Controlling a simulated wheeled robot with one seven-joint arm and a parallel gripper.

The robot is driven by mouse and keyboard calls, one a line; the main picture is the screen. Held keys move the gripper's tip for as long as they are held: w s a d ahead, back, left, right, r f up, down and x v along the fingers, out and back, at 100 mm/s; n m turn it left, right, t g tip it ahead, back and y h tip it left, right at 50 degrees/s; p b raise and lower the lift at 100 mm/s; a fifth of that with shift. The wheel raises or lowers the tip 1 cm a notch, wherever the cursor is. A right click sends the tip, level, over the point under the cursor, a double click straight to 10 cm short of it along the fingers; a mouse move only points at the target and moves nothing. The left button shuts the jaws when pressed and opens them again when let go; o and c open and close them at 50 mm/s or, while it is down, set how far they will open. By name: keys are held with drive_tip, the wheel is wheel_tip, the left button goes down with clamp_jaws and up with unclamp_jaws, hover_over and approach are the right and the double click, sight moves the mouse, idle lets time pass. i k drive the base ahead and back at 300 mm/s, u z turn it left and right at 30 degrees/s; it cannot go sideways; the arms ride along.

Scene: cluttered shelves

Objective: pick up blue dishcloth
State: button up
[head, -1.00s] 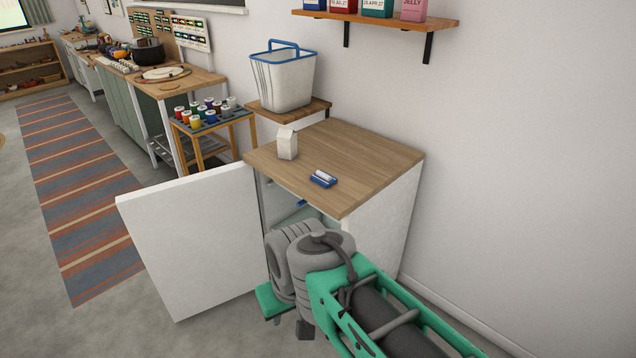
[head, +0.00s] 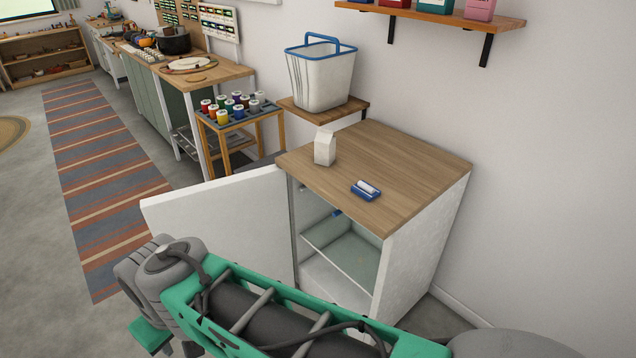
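A small blue thing with a white roll-like part (head: 366,190) lies on the wooden top of the white cabinet (head: 415,240). I cannot tell whether it is a cloth. Another small patch of blue (head: 336,213) shows inside the open cabinet, mostly hidden under the top; it may be the dishcloth. My gripper (head: 152,336) is at the lower left, in front of the open cabinet door, apart from both blue things. Its fingers are cut off by the frame and hidden by my arm, so its opening does not show.
The cabinet door (head: 215,222) stands wide open to the left. A white carton (head: 325,147) stands on the cabinet top. A white and blue basket (head: 320,78) sits on a low wall shelf behind. A stand with paint pots (head: 232,108) is left. The striped rug (head: 105,185) is clear.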

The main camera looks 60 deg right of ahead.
sight(364, 189)
drive_tip(key=z, duration=0.25)
drive_tip(key=i, duration=0.9)
drive_tip(key=z, duration=0.55)
